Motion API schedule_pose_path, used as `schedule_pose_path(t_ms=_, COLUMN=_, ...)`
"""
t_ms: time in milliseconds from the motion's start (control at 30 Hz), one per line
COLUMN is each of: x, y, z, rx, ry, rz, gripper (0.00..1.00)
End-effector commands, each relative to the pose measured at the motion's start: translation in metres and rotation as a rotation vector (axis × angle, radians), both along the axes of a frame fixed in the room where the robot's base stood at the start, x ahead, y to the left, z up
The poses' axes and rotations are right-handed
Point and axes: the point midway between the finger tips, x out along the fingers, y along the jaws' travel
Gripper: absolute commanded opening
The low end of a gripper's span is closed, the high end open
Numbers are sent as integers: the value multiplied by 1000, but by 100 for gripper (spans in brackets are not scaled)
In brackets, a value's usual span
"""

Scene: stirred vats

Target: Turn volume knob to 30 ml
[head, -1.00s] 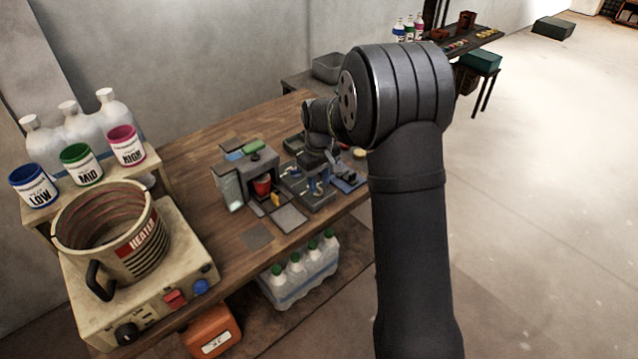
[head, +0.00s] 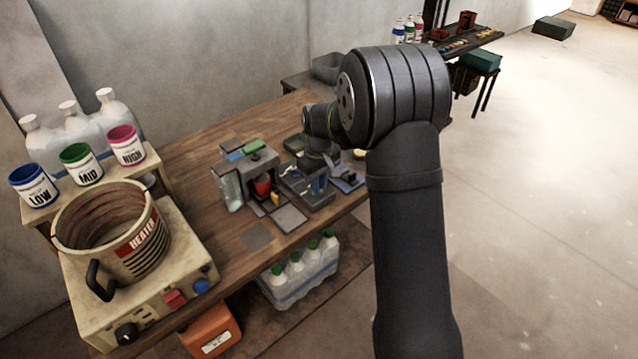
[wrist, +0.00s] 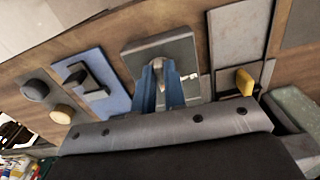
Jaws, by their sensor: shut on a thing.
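My gripper (wrist: 168,88) has blue fingers, which point at a raised grey plate (wrist: 184,52) in the wrist view. They are shut on a small grey knob (wrist: 157,64), mostly hidden between the fingertips. I cannot read any volume marks or see the knob's setting. In the head view my gripper (head: 318,184) is small and low over the dark equipment on the wooden bench, partly hidden by my wrist.
In the wrist view, a blue panel (wrist: 108,99), a dark round knob (wrist: 35,90) and a yellow knob (wrist: 62,114) lie left; a yellow lever (wrist: 244,81) stands right. In the head view, a heater pot (head: 135,255) is at left.

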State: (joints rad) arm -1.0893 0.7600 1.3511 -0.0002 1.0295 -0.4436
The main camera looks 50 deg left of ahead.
Motion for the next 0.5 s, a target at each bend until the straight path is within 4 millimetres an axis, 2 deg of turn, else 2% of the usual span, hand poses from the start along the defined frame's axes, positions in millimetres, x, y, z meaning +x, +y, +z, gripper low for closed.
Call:
schedule_pose_path(t_ms=267, x=-1, y=1, z=0, rx=-1, ry=0, rz=-162, gripper=0)
schedule_pose_path(t_ms=500, x=-2, y=1, z=0, rx=0, ry=0, rz=-383, gripper=0)
